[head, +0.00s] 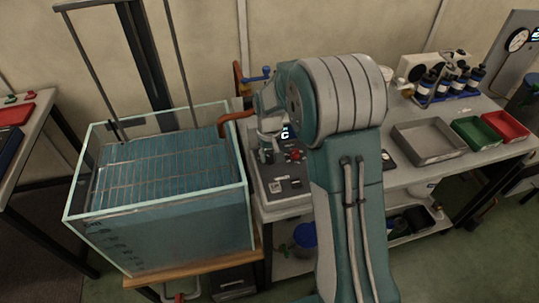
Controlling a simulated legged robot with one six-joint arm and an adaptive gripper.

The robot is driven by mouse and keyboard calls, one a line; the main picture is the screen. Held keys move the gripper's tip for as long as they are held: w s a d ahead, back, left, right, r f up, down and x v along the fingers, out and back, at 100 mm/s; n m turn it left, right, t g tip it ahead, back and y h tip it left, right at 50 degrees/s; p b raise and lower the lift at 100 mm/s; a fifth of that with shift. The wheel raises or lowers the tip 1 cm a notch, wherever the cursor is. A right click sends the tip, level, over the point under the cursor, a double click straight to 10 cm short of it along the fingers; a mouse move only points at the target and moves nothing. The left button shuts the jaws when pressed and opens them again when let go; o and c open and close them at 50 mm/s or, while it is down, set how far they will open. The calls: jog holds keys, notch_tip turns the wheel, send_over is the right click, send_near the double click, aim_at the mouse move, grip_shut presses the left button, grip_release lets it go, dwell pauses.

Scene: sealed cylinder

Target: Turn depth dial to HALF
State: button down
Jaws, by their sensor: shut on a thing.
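A grey control panel (284,184) stands on the bench, right of the water tank. My gripper (268,153) points down at the panel's back left, left of the red knob. It is shut on what appears to be the depth dial. The fingers and my arm hide the dial, so its pointer and markings cannot be read.
A glass tank (155,235) of water with a wire rack stands close on the left. Grey (428,142), green (475,133) and red (506,126) trays and several bottles lie right.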

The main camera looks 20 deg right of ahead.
aim_at(269, 156)
jog(key=shift+s+f+n, duration=0.1)
jog(key=shift+n, duration=0.5)
jog(key=shift+c, duration=1.9)
grip_release()
notch_tip(269, 156, up, 12)
jog(key=shift+a, duration=0.1)
